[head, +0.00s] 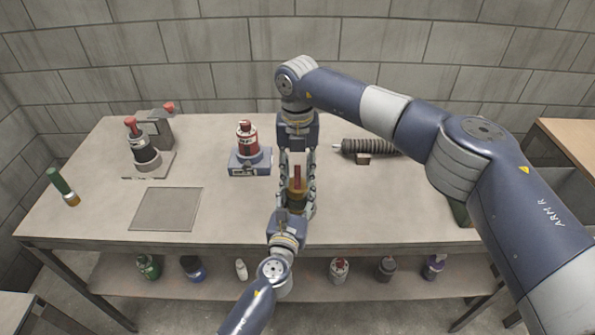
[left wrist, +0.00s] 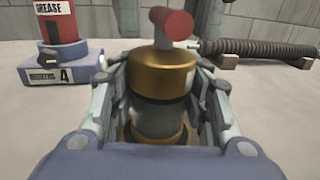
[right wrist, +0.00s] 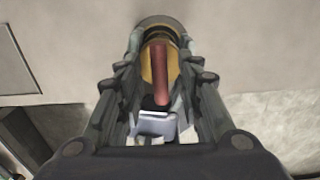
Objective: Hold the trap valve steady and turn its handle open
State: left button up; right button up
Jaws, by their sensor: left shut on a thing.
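The trap valve (left wrist: 160,85) has a brass cap, a grey body and a red handle (left wrist: 172,23) on top. It stands upright on the bench and also shows in the head view (head: 297,186). My left gripper (head: 296,200) is shut on the valve's body, a finger on each side. My right gripper (head: 298,150) comes down from above. In the right wrist view its fingers lie on either side of the red handle (right wrist: 159,72), with gaps showing between them and the handle, so it looks open. The lower part of the valve is partly hidden by my left fingers.
A red grease can (head: 247,137) on a blue block (head: 250,164) stands left of the valve. A black ribbed tube (head: 372,146) lies to the right. Farther left are a red-knobbed device (head: 145,150), a grey mat (head: 166,209) and a green-handled tool (head: 61,185).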

jog(key=shift+f, duration=0.2)
grip_shut()
